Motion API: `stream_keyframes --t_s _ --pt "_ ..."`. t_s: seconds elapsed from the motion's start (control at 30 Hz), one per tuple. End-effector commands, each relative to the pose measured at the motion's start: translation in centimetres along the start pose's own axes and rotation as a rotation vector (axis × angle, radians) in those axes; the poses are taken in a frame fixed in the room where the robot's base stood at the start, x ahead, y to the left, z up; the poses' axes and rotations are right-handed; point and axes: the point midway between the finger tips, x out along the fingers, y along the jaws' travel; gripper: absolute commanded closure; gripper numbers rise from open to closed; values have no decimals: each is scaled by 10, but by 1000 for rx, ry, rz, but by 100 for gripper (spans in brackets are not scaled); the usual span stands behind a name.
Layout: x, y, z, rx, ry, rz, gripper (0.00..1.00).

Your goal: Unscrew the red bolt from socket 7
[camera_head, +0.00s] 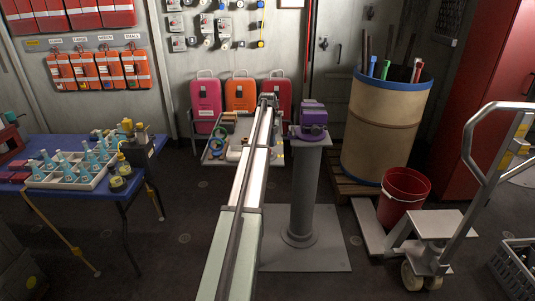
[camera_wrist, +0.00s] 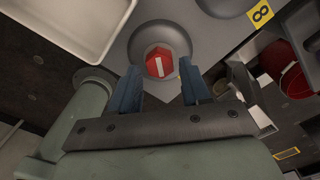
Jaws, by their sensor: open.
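In the wrist view, a red hexagonal bolt head (camera_wrist: 158,64) with a white bar across it sits in a round recess of a grey plate (camera_wrist: 215,40). My gripper (camera_wrist: 160,72) is open, with one blue finger to the left and one to the right of the bolt head. Gaps show between the fingers and the bolt, and nothing is held. Whether the fingertips are level with the bolt head I cannot tell. The number of this socket is not visible. In the head view, my arm hides the bolt and the fingers.
A neighbouring recess (camera_wrist: 222,4) with a yellow label "8" (camera_wrist: 260,14) lies at the upper right. A pale tray (camera_wrist: 70,22) is at the upper left. In the head view, a purple vise (camera_head: 313,117) on a grey pedestal (camera_head: 303,190) stands close right of my arm.

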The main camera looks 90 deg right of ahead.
Motion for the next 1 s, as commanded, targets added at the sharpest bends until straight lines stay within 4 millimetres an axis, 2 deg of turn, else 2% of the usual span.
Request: stream_keyframes --t_s 0.57,0.83,1.0 --pt "18 0 0 0 0 0 53" --pt "19 0 0 0 0 0 53" --pt "19 0 0 0 0 0 68"
